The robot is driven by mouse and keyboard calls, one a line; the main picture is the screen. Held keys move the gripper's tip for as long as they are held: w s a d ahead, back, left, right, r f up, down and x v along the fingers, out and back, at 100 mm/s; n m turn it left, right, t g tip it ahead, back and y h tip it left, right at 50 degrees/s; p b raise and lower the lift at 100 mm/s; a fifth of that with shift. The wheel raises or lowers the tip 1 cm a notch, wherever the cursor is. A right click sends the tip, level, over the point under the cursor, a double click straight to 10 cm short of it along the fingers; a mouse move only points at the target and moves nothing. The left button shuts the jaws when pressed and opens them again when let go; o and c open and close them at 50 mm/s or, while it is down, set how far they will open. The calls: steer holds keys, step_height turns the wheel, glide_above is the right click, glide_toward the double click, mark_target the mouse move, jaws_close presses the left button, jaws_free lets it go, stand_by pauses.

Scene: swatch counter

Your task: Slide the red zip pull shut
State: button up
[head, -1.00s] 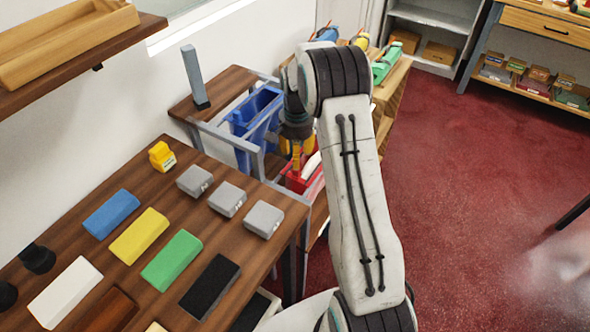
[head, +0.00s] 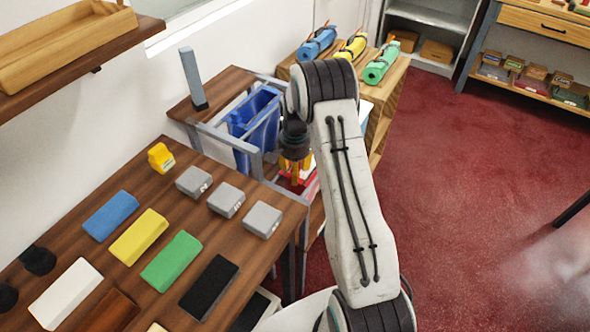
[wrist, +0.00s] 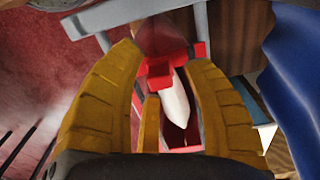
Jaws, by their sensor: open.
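The red zip pull (wrist: 160,72) shows in the wrist view as a small block between my fingertips, with no clear contact. Below it is a narrow opening with something white (wrist: 176,108) inside, edged by the red bag (wrist: 184,136). In the head view the red bag (head: 309,176) is partly hidden behind my gripper (head: 294,177) and arm, and the pull cannot be made out. My yellow gripper (wrist: 161,62) is open, its fingers spread either side of the pull and pointing down over the bag.
A blue bag (head: 262,118) hangs in the grey metal frame (head: 228,140) beside the red one; its blue cloth is close on the right in the wrist view. The wooden counter (head: 150,190) with coloured blocks is at the left. Red carpet is open at the right.

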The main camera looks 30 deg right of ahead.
jaws_close()
stand_by(0.3)
